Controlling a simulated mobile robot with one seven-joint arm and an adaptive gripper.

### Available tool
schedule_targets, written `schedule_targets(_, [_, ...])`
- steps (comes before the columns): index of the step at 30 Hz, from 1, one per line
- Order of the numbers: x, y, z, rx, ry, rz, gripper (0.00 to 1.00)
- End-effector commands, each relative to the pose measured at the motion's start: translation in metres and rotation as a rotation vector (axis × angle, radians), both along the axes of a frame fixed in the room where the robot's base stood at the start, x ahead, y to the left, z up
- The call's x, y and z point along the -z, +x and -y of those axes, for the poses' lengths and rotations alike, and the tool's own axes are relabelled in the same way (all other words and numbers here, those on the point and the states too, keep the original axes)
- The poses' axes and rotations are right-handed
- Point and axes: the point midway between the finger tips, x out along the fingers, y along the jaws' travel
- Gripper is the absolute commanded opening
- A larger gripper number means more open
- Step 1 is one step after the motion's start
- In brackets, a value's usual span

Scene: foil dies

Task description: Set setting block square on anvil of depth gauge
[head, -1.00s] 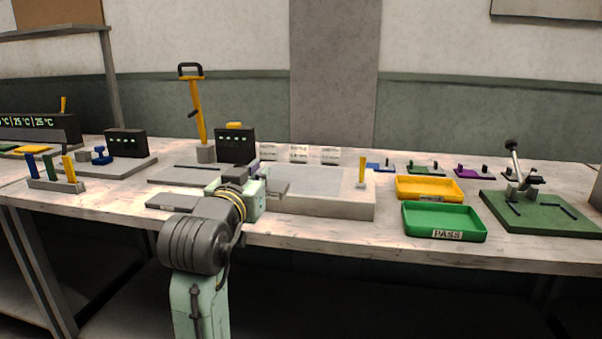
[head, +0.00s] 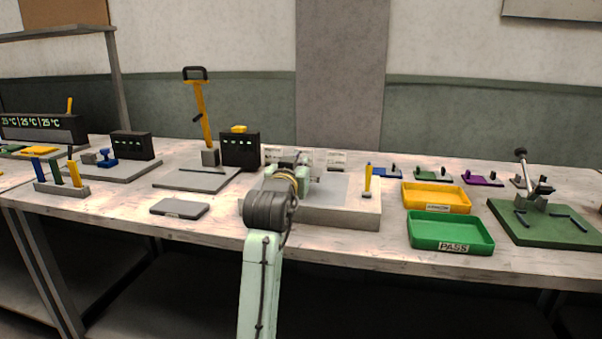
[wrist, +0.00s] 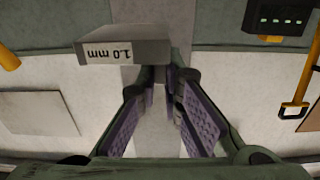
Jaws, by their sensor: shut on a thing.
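My gripper (head: 297,162) reaches over the pale slab in the head view. In the wrist view, its purple-padded fingers (wrist: 162,76) are closed on a grey block labelled "1.0 mm" (wrist: 122,50), which I take for the setting block. The label reads upside down and the block sticks out left of the fingertips. The head view barely shows it, behind my wrist. Left of the gripper are two stations with dark displays: one with a yellow column (head: 203,115), one with a blue part (head: 107,158). I cannot tell which is the depth gauge.
The pale slab (head: 340,216) lies under my arm, with a yellow upright piece (head: 367,180) on it. A flat grey plate (head: 180,208) lies at the front. Yellow (head: 436,198) and green PASS (head: 450,232) trays and a green clamp fixture (head: 545,222) stand right.

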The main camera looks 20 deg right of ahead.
Motion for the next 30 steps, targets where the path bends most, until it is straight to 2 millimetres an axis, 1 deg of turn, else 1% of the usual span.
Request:
schedule_targets(4, [0.0,0.007,0.009,0.001,0.0,0.002,0.0])
schedule_targets(6, [0.014,0.006,0.007,0.0,0.0,-0.001,0.0])
schedule_targets(9, [0.029,0.006,0.007,0.0,0.0,-0.001,0.0])
schedule_targets(11, [0.034,0.006,0.007,0.0,-0.001,0.001,0.0])
schedule_targets(18, [0.035,0.006,0.007,0.0,-0.001,0.003,0.0])
schedule_targets(22, [0.039,0.006,0.007,0.0,-0.002,0.002,0.0])
schedule_targets(23, [0.04,0.006,0.007,0.0,0.0,0.0,0.09])
schedule_targets(30, [0.04,0.006,0.007,0.0,0.0,0.0,0.25])
